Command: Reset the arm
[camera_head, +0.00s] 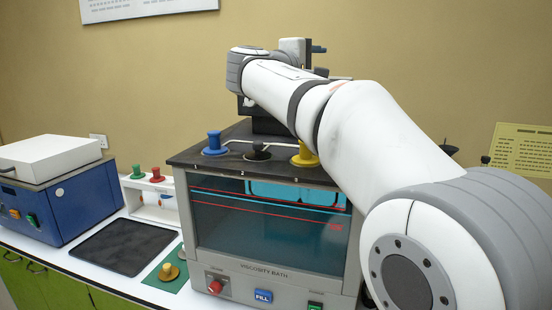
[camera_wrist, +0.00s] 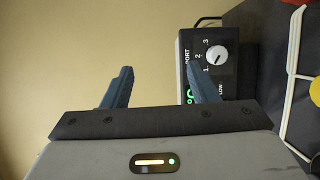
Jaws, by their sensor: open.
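My gripper (camera_wrist: 160,75) is open and empty in the wrist view, with its two dark blue fingers wide apart. A plain tan wall fills the space between and beyond them. The right finger overlaps the edge of a dark control box (camera_wrist: 208,60) with a white knob; whether they touch cannot be told. In the head view my white arm reaches over the viscosity bath (camera_head: 270,232). A small blue fingertip (camera_head: 319,49) shows at its far end, above the bath's back; the rest of the gripper is mostly hidden.
A white rack (camera_head: 150,197) with green and red plugs, a dark mat (camera_head: 124,247) and a blue machine (camera_head: 62,205) stand left. The mat is bare.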

